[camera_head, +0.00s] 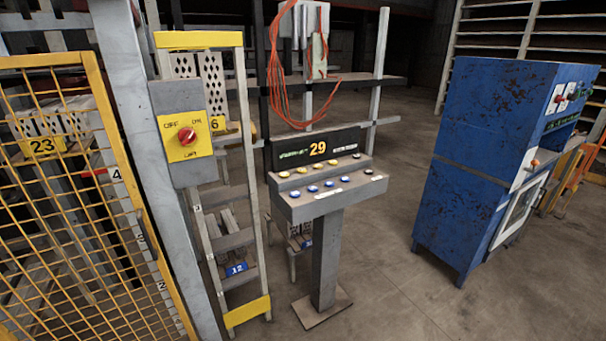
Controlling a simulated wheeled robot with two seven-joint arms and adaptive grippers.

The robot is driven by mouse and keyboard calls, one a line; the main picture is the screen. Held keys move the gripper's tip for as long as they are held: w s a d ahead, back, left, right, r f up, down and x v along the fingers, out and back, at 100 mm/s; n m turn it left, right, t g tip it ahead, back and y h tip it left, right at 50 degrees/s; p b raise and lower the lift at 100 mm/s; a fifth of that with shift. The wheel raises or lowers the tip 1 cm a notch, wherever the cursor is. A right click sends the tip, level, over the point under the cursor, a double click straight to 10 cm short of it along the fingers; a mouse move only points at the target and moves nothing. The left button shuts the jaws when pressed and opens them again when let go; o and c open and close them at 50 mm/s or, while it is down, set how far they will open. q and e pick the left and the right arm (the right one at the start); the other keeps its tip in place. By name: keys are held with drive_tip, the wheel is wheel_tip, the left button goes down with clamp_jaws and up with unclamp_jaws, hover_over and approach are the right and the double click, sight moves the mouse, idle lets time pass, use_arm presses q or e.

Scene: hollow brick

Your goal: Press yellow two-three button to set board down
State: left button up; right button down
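A grey control console (325,240) stands on a post near the middle. Its dark display (290,155) shows an orange 29. On its sloped top is a row of yellow buttons (302,170) with a row of blue buttons (312,188) in front. The button labels are too small to read, so I cannot tell which is two-three. A yellow tag marked 23 (42,146) shows at the left behind the yellow mesh, below a pale perforated piece. Neither of my grippers is in view.
A grey post (140,150) carries a yellow lift switch box (187,137) with a red knob. A yellow mesh gate (85,230) is at the left. A ladder-like rack (230,240) stands left of the console. A rusty blue cabinet (490,150) is at the right, with clear floor between.

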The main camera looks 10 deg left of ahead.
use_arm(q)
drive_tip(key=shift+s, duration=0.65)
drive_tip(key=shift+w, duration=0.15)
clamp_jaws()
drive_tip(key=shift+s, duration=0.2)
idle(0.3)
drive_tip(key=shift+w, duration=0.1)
